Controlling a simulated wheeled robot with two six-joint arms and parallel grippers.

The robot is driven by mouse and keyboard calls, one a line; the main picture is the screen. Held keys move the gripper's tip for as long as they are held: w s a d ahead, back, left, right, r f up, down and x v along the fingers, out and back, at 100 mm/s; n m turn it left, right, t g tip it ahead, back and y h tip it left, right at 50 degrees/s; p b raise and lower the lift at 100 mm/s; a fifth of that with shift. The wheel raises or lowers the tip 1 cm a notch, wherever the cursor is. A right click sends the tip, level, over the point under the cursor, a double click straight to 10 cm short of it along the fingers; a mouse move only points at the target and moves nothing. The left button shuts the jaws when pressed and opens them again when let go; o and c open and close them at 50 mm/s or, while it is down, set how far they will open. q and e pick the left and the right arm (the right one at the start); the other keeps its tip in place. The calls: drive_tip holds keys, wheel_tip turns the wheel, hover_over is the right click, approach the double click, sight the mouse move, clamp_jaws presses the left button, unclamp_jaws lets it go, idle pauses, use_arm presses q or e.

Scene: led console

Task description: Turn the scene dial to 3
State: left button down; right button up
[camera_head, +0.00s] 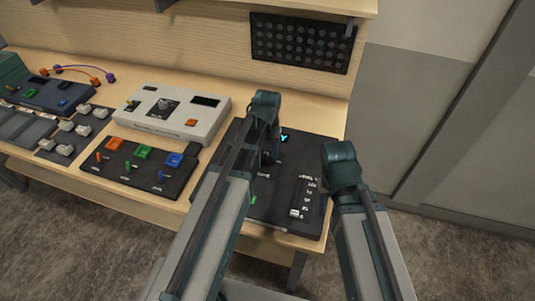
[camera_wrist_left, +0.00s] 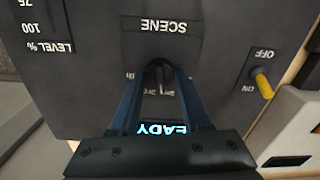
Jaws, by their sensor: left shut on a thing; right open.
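The dark console panel (camera_head: 226,182) lies flat at the right end of the bench. In the left wrist view the scene dial (camera_wrist_left: 158,72) sits below the upside-down SCENE label, between the two blue fingers of my left gripper (camera_wrist_left: 160,78). The fingers are shut on the dial's knob. Small numerals beside the dial are partly covered, and I cannot read its setting. In the head view my left gripper (camera_head: 268,165) points down onto the panel. My right gripper (camera_head: 327,192) is by the panel's right edge, mostly hidden by its own wrist, and holds nothing visible.
A lit display (camera_wrist_left: 165,129) reads partly "EADY". A yellow toggle (camera_wrist_left: 263,86) marked OFF and ON is beside the dial. A level slider (camera_head: 295,212) is at the panel's right. A white console (camera_head: 205,122) and a button box (camera_head: 130,168) stand to the left.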

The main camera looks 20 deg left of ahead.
sight(267, 157)
use_arm(q)
drive_tip(key=m, duration=0.6)
drive_tip(key=shift+m, duration=0.4)
idle(0.4)
drive_tip(key=shift+c, duration=1.9)
unclamp_jaws()
drive_tip(key=shift+r, duration=0.1)
use_arm(e)
drive_tip(key=shift+r, duration=0.1)
use_arm(q)
wheel_tip(267, 157, up, 14)
drive_tip(key=p, duration=1.3)
drive_tip(key=shift+f+p, duration=0.2)
drive_tip(key=shift+p, duration=0.2)
use_arm(e)
wheel_tip(267, 157, up, 14)
drive_tip(key=shift+f, duration=0.2)
use_arm(q)
drive_tip(key=shift+s+f, duration=0.1)
use_arm(e)
drive_tip(key=shift+s, duration=0.1)
